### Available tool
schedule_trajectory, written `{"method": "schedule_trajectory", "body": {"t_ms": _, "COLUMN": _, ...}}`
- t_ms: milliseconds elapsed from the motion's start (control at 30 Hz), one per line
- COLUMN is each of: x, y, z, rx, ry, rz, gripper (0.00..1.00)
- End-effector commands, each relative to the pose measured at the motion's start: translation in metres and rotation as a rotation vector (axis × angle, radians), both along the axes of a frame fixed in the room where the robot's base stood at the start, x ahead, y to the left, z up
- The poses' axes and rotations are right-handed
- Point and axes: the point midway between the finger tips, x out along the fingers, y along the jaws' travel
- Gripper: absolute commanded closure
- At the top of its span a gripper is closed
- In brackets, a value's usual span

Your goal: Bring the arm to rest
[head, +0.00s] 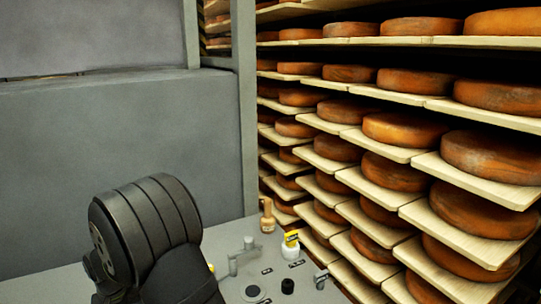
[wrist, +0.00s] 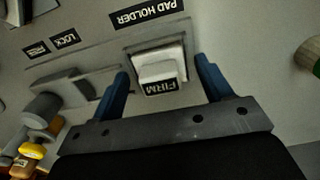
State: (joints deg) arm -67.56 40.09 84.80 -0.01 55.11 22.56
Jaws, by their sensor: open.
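My gripper (wrist: 161,66) shows in the wrist view with its two blue fingers spread apart. A white pad marked FIRM (wrist: 158,72) sits in the holder below the PAD HOLDER label (wrist: 147,14). It appears between the fingers, with a gap on each side, and no contact shows. How far the fingertips are above it I cannot tell. In the head view my dark arm fills the lower left and the gripper is hidden.
The grey bench (head: 222,238) carries a tan bottle (head: 267,217), a white item with a yellow label (head: 290,245), a black cylinder (head: 287,286) and a metal fixture (head: 245,256). Shelves of cheese wheels (head: 406,129) stand at the right. A grey wall (head: 120,130) is behind.

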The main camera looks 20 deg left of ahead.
Motion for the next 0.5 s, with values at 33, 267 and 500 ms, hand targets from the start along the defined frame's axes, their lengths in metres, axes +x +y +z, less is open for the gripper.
{"method": "schedule_trajectory", "body": {"t_ms": 33, "x": 0.0, "y": 0.0, "z": -0.006, "rx": -0.002, "ry": 0.001, "rz": 0.0, "gripper": 0.28}}
{"method": "schedule_trajectory", "body": {"t_ms": 267, "x": 0.0, "y": 0.0, "z": -0.002, "rx": 0.001, "ry": -0.001, "rz": 0.0, "gripper": 0.28}}
{"method": "schedule_trajectory", "body": {"t_ms": 500, "x": 0.0, "y": 0.0, "z": -0.001, "rx": 0.0, "ry": 0.0, "rz": 0.0, "gripper": 0.28}}
